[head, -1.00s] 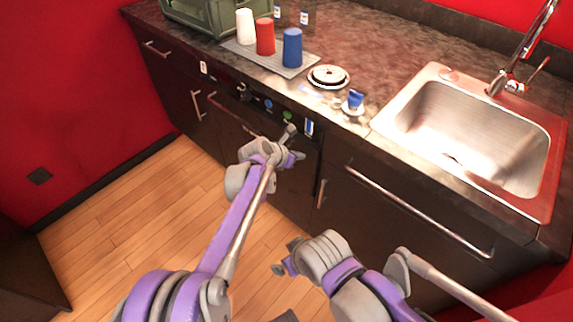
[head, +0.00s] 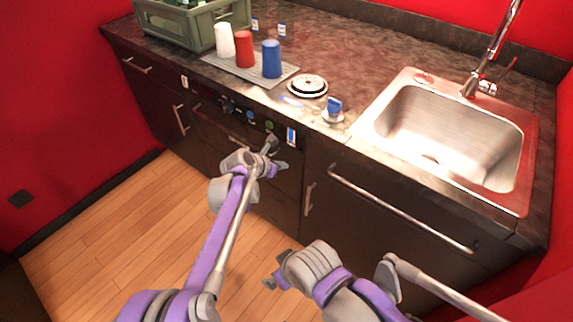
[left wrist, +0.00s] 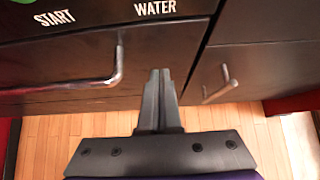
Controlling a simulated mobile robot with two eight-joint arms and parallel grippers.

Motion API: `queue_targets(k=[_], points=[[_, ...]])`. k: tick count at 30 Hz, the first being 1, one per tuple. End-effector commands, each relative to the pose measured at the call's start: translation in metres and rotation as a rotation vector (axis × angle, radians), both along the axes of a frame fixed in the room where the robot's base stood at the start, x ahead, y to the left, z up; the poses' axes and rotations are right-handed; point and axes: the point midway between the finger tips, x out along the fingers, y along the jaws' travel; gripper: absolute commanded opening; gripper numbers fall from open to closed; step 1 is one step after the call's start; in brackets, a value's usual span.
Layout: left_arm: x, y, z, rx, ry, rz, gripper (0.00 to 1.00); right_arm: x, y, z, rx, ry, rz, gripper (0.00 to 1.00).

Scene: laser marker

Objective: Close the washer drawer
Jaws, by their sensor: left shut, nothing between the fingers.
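The washer front is dark, with a knob and coloured buttons, below the counter in the head view. Its drawer (left wrist: 50,62) has a metal bar handle (left wrist: 118,66) and sits below the START and WATER labels in the left wrist view. I cannot tell how far it stands out. My left gripper (head: 275,154) is shut and empty, in front of the drawer's right part. In the left wrist view its fingertips (left wrist: 159,72) are just right of the handle's end; contact is unclear. My right gripper (head: 272,272) hangs low over the floor, away from the drawer; its jaw state is unclear.
A cabinet with a long handle (head: 395,212) is right of the washer, under the sink (head: 440,130). Cups, including a blue one (head: 271,60), stand on a grey mat (head: 222,64) on the counter. A green crate (head: 215,27) is behind them. The wood floor (head: 105,225) is clear.

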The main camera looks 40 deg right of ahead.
Motion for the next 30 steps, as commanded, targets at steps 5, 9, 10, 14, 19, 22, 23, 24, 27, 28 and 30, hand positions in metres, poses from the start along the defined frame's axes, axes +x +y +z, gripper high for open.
queue_targets(k=[5,9,10,14,19,22,23,24,27,28,30], points=[[-0.001,0.036,0.02,0.004,0.0,0.0,0.0,-0.001,0.0,0.006,0.0,-0.002,0.0,1.0],[-0.007,0.059,0.041,0.005,0.001,-0.001,0.0,-0.001,0.0,0.012,0.0,-0.004,0.0,1.0],[-0.008,0.063,0.045,0.005,0.001,-0.001,0.0,-0.001,0.0,0.013,0.0,-0.004,0.0,1.0],[-0.012,0.077,0.057,0.006,0.001,-0.001,0.0,-0.001,0.0,0.016,0.0,-0.006,0.0,1.0],[-0.015,0.086,0.065,0.006,0.001,-0.002,0.0,-0.001,0.0,0.017,0.0,-0.006,0.0,1.0],[-0.015,0.088,0.066,0.006,0.001,-0.002,0.0,-0.001,0.0,0.017,0.0,-0.006,0.0,1.0],[-0.015,0.088,0.066,0.006,0.001,-0.003,0.0,-0.001,0.0,0.017,0.0,-0.006,0.0,1.0],[-0.015,0.088,0.066,0.006,0.001,-0.003,0.0,-0.001,0.0,0.017,0.0,-0.006,0.0,1.0],[-0.015,0.095,0.068,0.018,-0.017,-0.011,0.0,-0.001,0.0,0.017,0.0,-0.006,0.0,1.0],[-0.015,0.102,0.069,0.028,-0.033,-0.021,0.0,-0.001,0.0,0.017,0.0,-0.006,0.0,1.0],[-0.016,0.124,0.075,0.067,-0.093,-0.056,0.0,-0.001,0.0,0.017,0.0,-0.006,0.0,1.0]])
